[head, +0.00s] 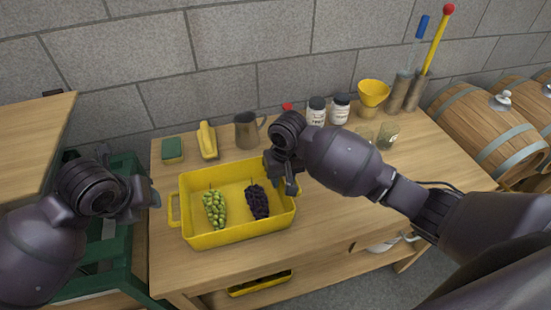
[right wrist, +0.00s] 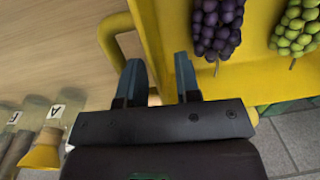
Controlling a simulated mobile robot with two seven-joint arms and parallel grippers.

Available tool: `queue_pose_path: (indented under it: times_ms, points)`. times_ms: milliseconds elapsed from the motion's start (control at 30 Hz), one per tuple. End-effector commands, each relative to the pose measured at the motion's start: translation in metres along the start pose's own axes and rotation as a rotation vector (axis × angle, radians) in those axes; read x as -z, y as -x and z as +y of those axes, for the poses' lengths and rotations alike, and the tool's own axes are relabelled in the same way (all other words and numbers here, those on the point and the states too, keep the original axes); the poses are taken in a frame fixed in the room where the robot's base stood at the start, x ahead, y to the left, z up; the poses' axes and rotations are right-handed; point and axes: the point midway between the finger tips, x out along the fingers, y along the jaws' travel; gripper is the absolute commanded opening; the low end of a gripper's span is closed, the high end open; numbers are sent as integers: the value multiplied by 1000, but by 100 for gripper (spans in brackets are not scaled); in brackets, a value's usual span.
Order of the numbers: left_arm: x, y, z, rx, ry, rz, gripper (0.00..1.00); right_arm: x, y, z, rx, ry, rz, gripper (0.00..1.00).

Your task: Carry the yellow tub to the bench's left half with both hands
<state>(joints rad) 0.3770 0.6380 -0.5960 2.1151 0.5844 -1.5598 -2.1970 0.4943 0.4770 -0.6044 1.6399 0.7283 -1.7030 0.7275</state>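The yellow tub (head: 240,234) stands on the wooden bench (head: 340,215), near its left end. Green grapes (head: 214,210) and dark grapes (head: 257,201) lie in it; both bunches show in the right wrist view. My right gripper (head: 288,184) is at the tub's right end, above the rim. In the right wrist view its fingers (right wrist: 161,80) are apart, with the yellow wall showing between them and the handle (right wrist: 112,35) beside the left finger. My left gripper (head: 150,192) is left of the tub, apart from its left handle (head: 173,210); its finger opening is unclear.
Jars (head: 340,110), glasses (head: 388,135) and a yellow funnel (head: 373,94) stand further right. The bench's right front is clear. Barrels (head: 485,125) stand beyond its right end.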

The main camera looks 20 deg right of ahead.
Motion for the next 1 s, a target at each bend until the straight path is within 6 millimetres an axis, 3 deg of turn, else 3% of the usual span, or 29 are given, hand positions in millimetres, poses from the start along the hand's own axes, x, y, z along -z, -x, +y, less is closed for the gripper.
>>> queue_pose_path:
  times_ms: [200, 400, 600, 1000]
  points:
    - [0, 0, 0, 0, 0, 0, 40, 1, 44, 0, 1, 2, 4, 31]
    - [0, 0, 0, 0, 0, 0, 40, 1, 72, 0, 0, 2, 2, 31]
    - [0, 0, 0, 0, 0, 0, 40, 0, 82, 0, 0, 1, 1, 31]
    - [0, 0, 0, 0, 0, 0, 40, 0, 83, 0, 0, 1, 0, 31]
